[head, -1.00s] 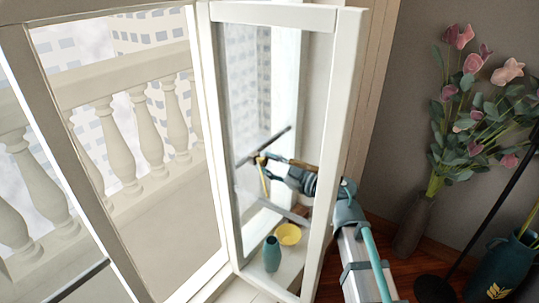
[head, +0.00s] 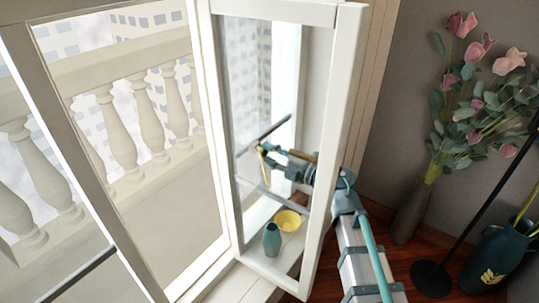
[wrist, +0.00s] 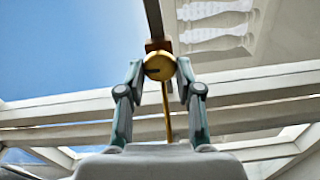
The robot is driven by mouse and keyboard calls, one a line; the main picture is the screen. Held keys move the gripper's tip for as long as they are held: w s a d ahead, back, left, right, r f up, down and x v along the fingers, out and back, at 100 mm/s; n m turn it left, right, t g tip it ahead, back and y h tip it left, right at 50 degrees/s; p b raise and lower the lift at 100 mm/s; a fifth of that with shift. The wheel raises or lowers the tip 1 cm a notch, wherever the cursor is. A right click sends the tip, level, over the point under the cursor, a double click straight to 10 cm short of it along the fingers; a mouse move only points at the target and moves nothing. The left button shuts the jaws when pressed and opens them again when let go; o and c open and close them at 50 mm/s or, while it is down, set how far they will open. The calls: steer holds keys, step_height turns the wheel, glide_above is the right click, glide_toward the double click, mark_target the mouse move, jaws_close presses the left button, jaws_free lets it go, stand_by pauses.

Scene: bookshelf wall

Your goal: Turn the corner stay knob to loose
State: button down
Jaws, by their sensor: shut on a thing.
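The corner stay knob (wrist: 159,66) is a round brass knob with a dark slot mark, under a dark stay bar (wrist: 153,20) in the wrist view. A thin brass rod (wrist: 167,112) hangs below it. My gripper (wrist: 160,70) has its two teal and grey fingers closed on the knob's left and right sides. In the head view my gripper (head: 264,148) is at the dark stay bar (head: 263,133), seen through the window pane. The knob is too small there to read its turn.
The open white window sash (head: 340,130) stands between the head camera and my gripper. A teal vase (head: 271,240) and a yellow bowl (head: 288,220) stand below. Flowers in a tall vase (head: 412,212) and a dark lamp stand (head: 432,276) are at right.

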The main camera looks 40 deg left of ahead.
steer(key=shift+n, duration=0.6)
steer(key=c, duration=0.8)
jaws_free()
steer(key=shift+d, duration=0.1)
steer(key=d, duration=1.1)
steer(key=shift+d, duration=0.4)
